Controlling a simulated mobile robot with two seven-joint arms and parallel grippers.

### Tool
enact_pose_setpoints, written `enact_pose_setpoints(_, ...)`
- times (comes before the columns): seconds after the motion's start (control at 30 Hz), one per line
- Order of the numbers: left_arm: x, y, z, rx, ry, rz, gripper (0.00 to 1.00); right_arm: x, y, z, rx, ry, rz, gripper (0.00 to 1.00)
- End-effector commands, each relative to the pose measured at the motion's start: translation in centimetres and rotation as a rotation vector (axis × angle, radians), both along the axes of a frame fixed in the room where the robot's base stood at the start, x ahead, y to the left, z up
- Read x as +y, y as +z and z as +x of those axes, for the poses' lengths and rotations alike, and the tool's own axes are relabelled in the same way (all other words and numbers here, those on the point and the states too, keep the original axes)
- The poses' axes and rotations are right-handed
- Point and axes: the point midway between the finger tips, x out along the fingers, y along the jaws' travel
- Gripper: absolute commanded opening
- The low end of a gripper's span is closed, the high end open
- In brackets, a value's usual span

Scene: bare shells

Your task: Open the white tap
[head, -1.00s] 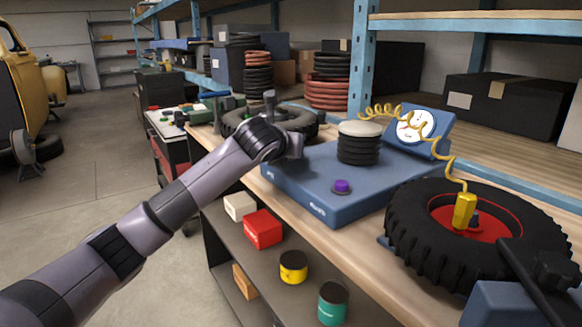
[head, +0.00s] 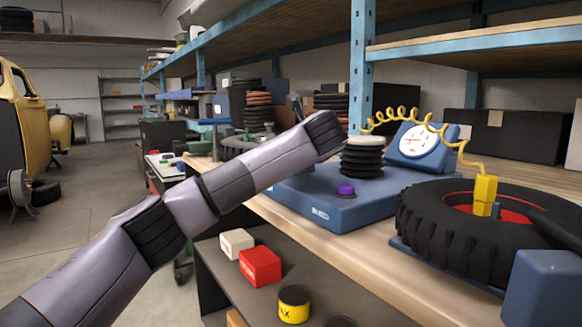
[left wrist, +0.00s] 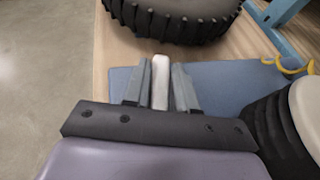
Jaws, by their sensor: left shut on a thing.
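The white tap shows in the left wrist view as a narrow white lever (left wrist: 160,82), upright between my fingers. My left gripper (left wrist: 160,78) is shut on it, a grey finger on each side. Behind it lie the blue base plate (left wrist: 218,80) and a tyre (left wrist: 175,15). In the head view my left arm reaches across to the blue base (head: 335,205), its wrist just left of the black bellows (head: 361,160) with a pale top. There the wrist hides the tap and most of the gripper. My right gripper is not in view.
A purple knob (head: 346,190) stands on the base. A dial gauge (head: 418,142) with a coiled yellow hose (head: 400,115) is behind. A large tyre (head: 450,232) lies at right. A lower shelf holds a red box (head: 260,267) and a yellow tin (head: 294,304).

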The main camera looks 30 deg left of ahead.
Motion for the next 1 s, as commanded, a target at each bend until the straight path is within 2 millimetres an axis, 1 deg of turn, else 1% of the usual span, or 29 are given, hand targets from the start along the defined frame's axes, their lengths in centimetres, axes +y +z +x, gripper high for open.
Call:
enact_pose_setpoints(0.1, -0.1, 0.0, 0.0, 0.007, 0.092, -0.001, 0.0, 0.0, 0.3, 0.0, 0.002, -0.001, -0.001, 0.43)
enact_pose_setpoints(0.27, -0.1, 0.0, 0.0, 0.008, 0.188, -0.002, 0.0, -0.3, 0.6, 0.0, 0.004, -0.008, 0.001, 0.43)
enact_pose_setpoints(0.4, -0.1, -0.1, 0.0, 0.009, 0.246, -0.002, 0.0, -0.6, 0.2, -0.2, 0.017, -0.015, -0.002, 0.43)
enact_pose_setpoints(0.73, -0.1, -0.3, 0.0, 0.01, 0.305, -0.004, 0.0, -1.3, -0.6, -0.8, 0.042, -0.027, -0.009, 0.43)
enact_pose_setpoints(1.0, 0.0, -0.4, 0.0, 0.011, 0.309, -0.005, 0.0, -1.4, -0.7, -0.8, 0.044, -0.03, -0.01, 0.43)
